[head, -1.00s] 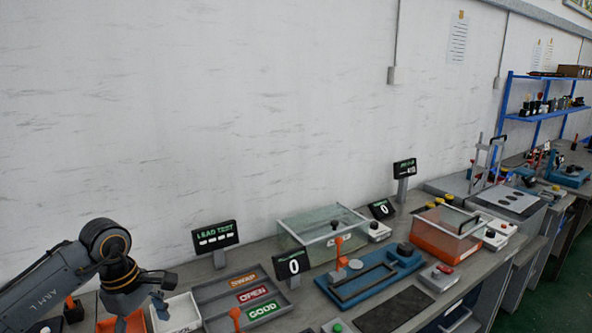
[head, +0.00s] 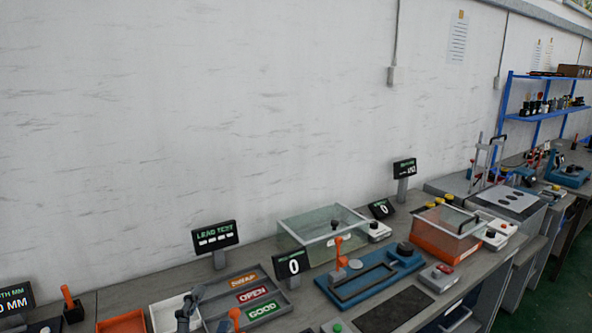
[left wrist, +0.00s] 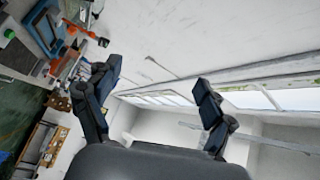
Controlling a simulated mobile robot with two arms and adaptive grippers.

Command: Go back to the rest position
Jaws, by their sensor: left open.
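My left gripper (head: 190,308) shows only in part at the bottom of the head view, as dark grey pieces in front of a white bin and the left edge of a sorting tray. In the left wrist view my left gripper (left wrist: 156,98) has its two dark fingers wide apart, with nothing between them. The white wall and a window lie beyond them. My right gripper is not in view.
The sorting tray (head: 218,296) has SWAP, OPEN and GOOD labels. A white bin (head: 163,315) and an orange bin (head: 122,322) stand left of it. A clear-lidded box (head: 312,226), blue fixture (head: 385,273) and orange box (head: 441,240) stand rightward.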

